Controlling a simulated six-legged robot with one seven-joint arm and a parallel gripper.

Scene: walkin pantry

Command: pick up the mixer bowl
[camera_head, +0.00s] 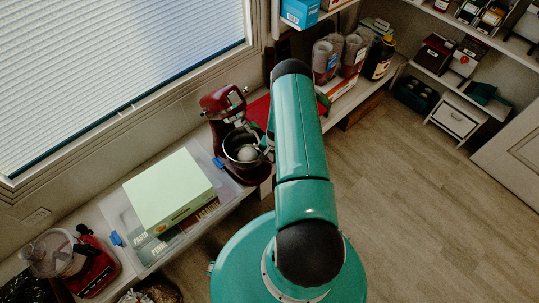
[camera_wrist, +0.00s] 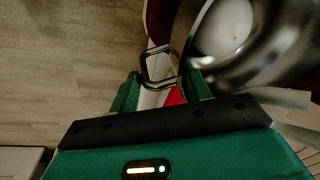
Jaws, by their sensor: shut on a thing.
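The mixer bowl (camera_head: 233,140) is a shiny metal bowl at the red stand mixer (camera_head: 222,104) on the shelf beneath the window. A white rounded thing (camera_head: 247,153) shows inside it. In the wrist view the bowl (camera_wrist: 275,62) fills the upper right, and its looped metal handle (camera_wrist: 146,66) stands out to the left. My gripper (camera_wrist: 161,88) is shut on the bowl at the handle, with one green finger on each side. In the head view my arm hides most of the gripper. I cannot tell whether the bowl touches the mixer's base.
A pale green box (camera_head: 168,188) sits on a clear bin left of the mixer. A red food processor (camera_head: 94,264) stands further left. Clear canisters (camera_head: 325,60) and a dark bottle (camera_head: 379,58) stand behind my arm. The wooden floor (camera_head: 430,190) to the right is open.

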